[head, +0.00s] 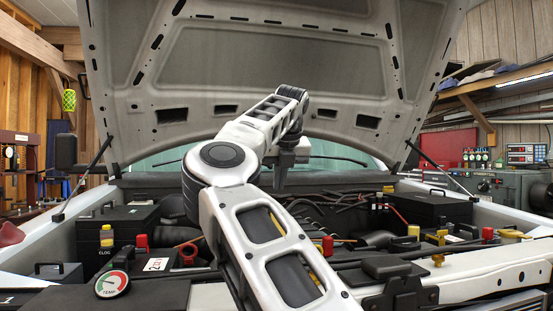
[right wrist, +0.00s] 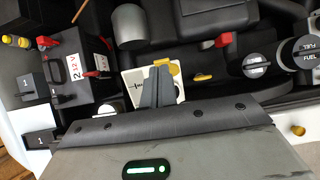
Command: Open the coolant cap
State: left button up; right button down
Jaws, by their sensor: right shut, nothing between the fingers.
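In the right wrist view, a yellow cap (right wrist: 174,67) sits on a white tank (right wrist: 133,82), and this looks like the coolant cap. The tank's label is partly hidden by my fingers. My right gripper (right wrist: 163,72) is shut and empty, its fingertips over the tank and just left of the cap in that view. Whether they touch the tank I cannot tell. In the head view my right gripper (head: 281,183) points down into the engine bay, and my arm hides the tank there. My left gripper is not in view.
A battery marked 12 V (right wrist: 78,62) with red clamps stands left in the right wrist view. A grey cylinder (right wrist: 129,27) and fuel canisters (right wrist: 299,52) are near. In the head view, a temperature gauge (head: 112,284) is front left and the raised hood (head: 270,60) hangs above.

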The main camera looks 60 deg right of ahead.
jog(key=w+d+r+p, duration=0.1)
jog(key=w+d+r, duration=0.1)
jog(key=r, duration=0.3)
jog(key=shift+w+d, duration=0.25)
jog(key=shift+d, duration=0.35)
jog(key=shift+r, duration=0.1)
